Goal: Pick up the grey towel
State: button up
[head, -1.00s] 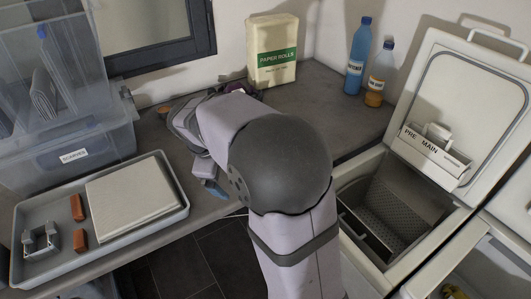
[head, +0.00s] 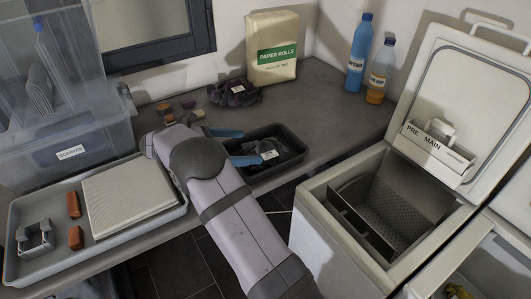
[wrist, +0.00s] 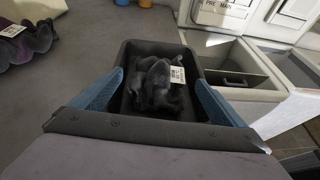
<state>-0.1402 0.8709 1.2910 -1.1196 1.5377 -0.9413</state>
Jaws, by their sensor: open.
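The grey towel (head: 283,148) is a crumpled dark grey cloth with a white tag, lying in a small black tray (head: 296,165) on the counter. In the wrist view the towel (wrist: 158,92) sits in the tray's middle, ahead of my gripper (wrist: 158,78). My gripper has blue fingers and is open. In the head view my gripper (head: 251,147) is at the tray's left side, its fingers pointing right towards the towel. The fingers look spread on either side of the towel; whether they touch it I cannot tell.
A dark purple tagged cloth (head: 235,92) lies behind the tray, near the paper rolls pack (head: 272,50). Blue (head: 358,55) and orange (head: 380,75) bottles stand at the back. An open toploader (head: 365,255) is at right, a grey tray (head: 150,226) at left.

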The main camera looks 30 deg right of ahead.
aim_at(257, 146)
jog(key=shift+s+p+x, duration=0.2)
jog(key=shift+p+x, duration=1.05)
jog(key=shift+x, duration=1.8)
jog(key=shift+d+f, duration=0.15)
jog(key=shift+d, duration=0.35)
jog(key=shift+c, duration=0.2)
jog(key=c, duration=1.1)
notch_tip(257, 146, up, 10)
jog(key=shift+r+b, duration=0.1)
jog(key=shift+b, duration=0.8)
